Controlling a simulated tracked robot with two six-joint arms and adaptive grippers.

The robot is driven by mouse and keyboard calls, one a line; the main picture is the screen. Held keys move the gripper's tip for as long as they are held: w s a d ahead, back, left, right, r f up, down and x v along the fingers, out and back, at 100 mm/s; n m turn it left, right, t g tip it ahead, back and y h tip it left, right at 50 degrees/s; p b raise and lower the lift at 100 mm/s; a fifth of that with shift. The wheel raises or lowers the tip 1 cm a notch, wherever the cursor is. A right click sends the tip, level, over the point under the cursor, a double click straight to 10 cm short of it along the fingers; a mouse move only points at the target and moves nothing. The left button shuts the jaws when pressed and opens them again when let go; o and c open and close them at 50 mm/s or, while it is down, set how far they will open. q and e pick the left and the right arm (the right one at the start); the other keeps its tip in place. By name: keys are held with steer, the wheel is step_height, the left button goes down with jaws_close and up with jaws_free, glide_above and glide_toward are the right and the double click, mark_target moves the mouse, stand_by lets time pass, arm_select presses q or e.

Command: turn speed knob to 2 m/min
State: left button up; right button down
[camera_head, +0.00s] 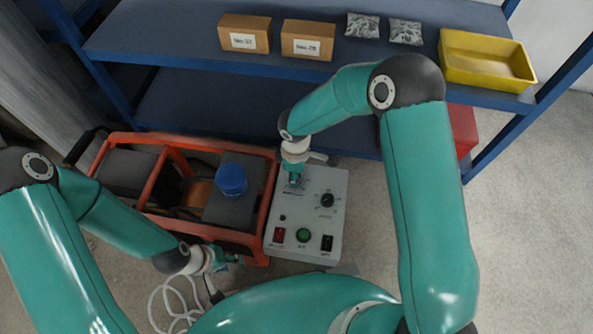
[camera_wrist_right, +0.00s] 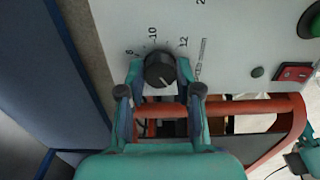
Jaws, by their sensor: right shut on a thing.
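The grey control box (camera_head: 335,180) stands beside the orange-framed machine. In the right wrist view its face (camera_wrist_right: 235,45) carries a black round knob (camera_wrist_right: 159,70) with marks 8, 10 and 12 around its upper side. A short white line on the knob points down, slightly right, in that view. My right gripper (camera_wrist_right: 160,76) has a finger on each side of this knob and is shut on it. In the head view my right gripper (camera_head: 295,180) hides the knob. My left gripper (camera_head: 232,261) is near the machine's lower right corner; its opening is too small to tell.
A second black knob (camera_head: 327,200), a red switch (camera_head: 279,235), a green button (camera_head: 303,235) and a black switch (camera_head: 327,242) are on the box. The orange-framed machine (camera_head: 262,215) holds a blue container (camera_head: 231,180). White cable (camera_head: 172,300) lies near my left gripper. A blue shelf (camera_head: 185,60) stands behind.

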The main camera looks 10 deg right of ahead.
steer(key=shift+s+f+n+p, duration=0.1)
steer(key=shift+s+n+p, duration=0.1)
steer(key=shift+n, duration=0.35)
steer(key=shift+s+n+p, duration=0.1)
steer(key=shift+n+p, duration=0.1)
steer(key=shift+n, duration=0.35)
steer(key=c, duration=0.8)
jaws_free()
steer(key=shift+w, duration=0.2)
steer(key=shift+r, duration=0.2)
steer(key=shift+w+r, duration=0.1)
steer(key=shift+r, duration=0.2)
step_height(320, 180, up, 11)
